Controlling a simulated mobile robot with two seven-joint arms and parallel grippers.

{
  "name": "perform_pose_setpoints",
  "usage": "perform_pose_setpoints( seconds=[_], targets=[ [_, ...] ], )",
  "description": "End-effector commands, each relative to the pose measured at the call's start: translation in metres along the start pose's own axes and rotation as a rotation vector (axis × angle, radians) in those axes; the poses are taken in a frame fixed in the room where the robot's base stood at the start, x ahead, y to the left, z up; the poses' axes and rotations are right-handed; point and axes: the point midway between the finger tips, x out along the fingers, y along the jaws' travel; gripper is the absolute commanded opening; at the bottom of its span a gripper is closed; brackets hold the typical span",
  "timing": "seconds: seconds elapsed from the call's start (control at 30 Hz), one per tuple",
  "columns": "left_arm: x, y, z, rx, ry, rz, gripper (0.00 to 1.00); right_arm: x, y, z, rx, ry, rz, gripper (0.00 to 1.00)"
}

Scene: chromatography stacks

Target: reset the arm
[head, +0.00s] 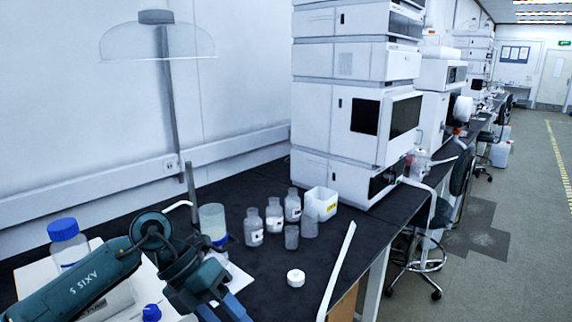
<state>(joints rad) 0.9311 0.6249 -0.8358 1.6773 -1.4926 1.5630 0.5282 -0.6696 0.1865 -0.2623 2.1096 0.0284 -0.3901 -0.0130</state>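My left gripper (221,311) shows only as blue parts at the bottom edge of the picture. Its fingertips are cut off, so I cannot tell whether it is open or holds anything. My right arm and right gripper are not in view.
A white tray (24,285) holds a blue-capped bottle (67,242). Several small bottles, including one clear bottle (274,216), stand on the black bench (262,270) beside a white box (322,202). A white lid (296,277) lies in front. Stacked instruments (325,115) stand behind.

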Motion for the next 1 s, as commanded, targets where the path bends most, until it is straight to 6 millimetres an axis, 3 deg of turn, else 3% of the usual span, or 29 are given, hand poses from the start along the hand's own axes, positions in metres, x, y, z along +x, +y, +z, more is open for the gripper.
perform_pose_setpoints(
  seconds=[0.03,0.1,0.2,0.3,0.37,0.47,0.57,0.63,0.7,0.8,0.9,1.0],
  targets=[
    [0.022,-0.024,-0.007,0.006,0.003,-0.156,0.52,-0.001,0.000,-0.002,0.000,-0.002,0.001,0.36],
    [0.040,-0.058,-0.013,-0.010,-0.022,-0.387,0.52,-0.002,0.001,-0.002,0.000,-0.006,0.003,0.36],
    [0.048,-0.101,-0.017,-0.097,-0.092,-0.729,0.52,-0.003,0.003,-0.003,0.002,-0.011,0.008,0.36],
    [0.040,-0.122,-0.013,-0.262,-0.196,-1.039,0.52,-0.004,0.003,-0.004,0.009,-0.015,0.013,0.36],
    [0.032,-0.122,-0.008,-0.397,-0.271,-1.201,0.52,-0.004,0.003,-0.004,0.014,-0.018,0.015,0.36],
    [0.022,-0.100,0.000,-0.676,-0.411,-1.418,0.52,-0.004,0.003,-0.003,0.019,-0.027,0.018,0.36],
    [0.026,-0.054,0.001,-1.015,-0.556,-1.555,0.52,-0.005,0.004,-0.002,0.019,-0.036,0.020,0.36],
    [0.040,-0.014,-0.009,-1.283,-0.650,-1.600,0.52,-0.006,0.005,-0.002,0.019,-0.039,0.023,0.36],
    [0.062,0.027,-0.029,-1.565,-0.732,-1.597,0.52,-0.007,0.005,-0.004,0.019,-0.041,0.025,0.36],
    [0.098,0.072,-0.069,-1.922,-0.807,-1.528,0.52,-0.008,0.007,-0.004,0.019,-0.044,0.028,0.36],
    [0.128,0.099,-0.108,-2.187,-0.836,-1.433,0.52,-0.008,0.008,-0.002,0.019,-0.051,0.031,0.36],
    [0.148,0.112,-0.138,-2.358,-0.840,-1.352,0.52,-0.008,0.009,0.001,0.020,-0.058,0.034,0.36]
  ],
)
